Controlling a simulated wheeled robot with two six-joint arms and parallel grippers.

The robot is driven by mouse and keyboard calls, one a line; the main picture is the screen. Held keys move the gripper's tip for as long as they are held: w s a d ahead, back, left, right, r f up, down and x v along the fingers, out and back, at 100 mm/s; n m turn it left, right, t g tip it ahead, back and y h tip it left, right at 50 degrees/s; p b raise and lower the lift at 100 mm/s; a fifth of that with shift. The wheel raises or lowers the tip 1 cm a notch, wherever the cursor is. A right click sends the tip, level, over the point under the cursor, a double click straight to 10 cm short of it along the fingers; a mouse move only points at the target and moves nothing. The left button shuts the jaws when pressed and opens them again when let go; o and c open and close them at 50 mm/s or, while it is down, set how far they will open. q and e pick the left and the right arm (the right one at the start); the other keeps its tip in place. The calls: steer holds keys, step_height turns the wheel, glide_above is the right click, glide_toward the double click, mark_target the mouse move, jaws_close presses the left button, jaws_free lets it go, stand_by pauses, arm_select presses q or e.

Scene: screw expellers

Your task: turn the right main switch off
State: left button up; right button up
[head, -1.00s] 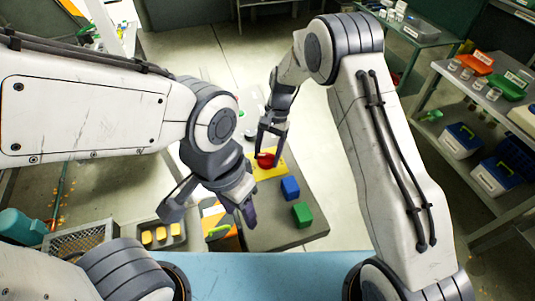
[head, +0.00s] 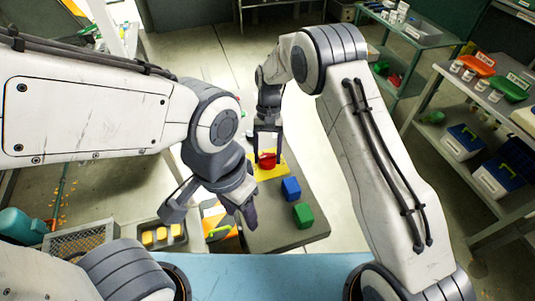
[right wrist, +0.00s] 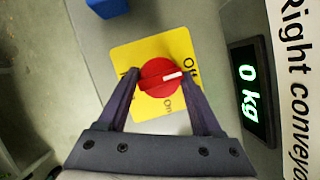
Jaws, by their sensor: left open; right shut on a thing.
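The right main switch is a red rotary knob (right wrist: 158,79) on a yellow plate (right wrist: 126,55) marked Off and On. In the right wrist view its white mark points to the right, close to the word Off. In the head view the knob (head: 267,161) shows below my right gripper (head: 268,152). My right gripper, also in the right wrist view (right wrist: 160,83), is shut on the knob, one finger on each side. My left gripper (head: 208,214) is open and empty, in front and to the left of the switch.
A blue button block (head: 291,188) and a green block (head: 303,214) sit on the grey panel (head: 268,238) near the switch. A display (right wrist: 250,88) reads 0 kg beside the switch. A tray with yellow blocks (head: 165,237) lies at lower left. Shelves (head: 440,150) stand at right.

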steer(key=shift+w+r, duration=0.1)
steer(key=o, duration=1.4)
steer(key=shift+c, duration=0.2)
steer(key=b+v, duration=0.2)
steer(key=v, duration=0.8)
steer(key=shift+r+b, duration=0.2)
steer(key=shift+b, duration=0.15)
